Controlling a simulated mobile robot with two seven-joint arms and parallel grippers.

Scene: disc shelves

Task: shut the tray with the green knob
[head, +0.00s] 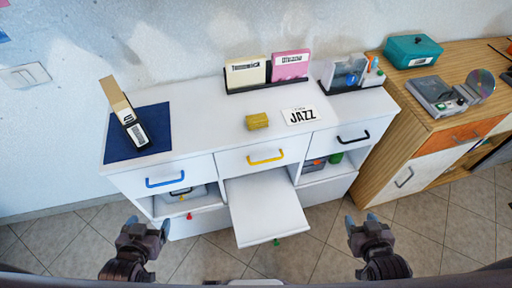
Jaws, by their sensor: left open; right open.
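The white tray (265,208) with the green knob (277,242) is pulled out from the middle bay of the white cabinet, below the drawer with the yellow handle (266,158). Its flat top looks empty. The green knob is on its front edge. My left gripper (148,221) is open and empty, to the left of the tray and apart from it. My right gripper (361,219) is open and empty, to the right of the tray and apart from it.
A red knob (189,215) shows below the left bay, which holds a grey device (186,194). Drawers with a blue handle (166,182) and a black handle (353,137) flank the middle one. A wooden cabinet (390,135) stands right. Floor between tray and grippers looks clear.

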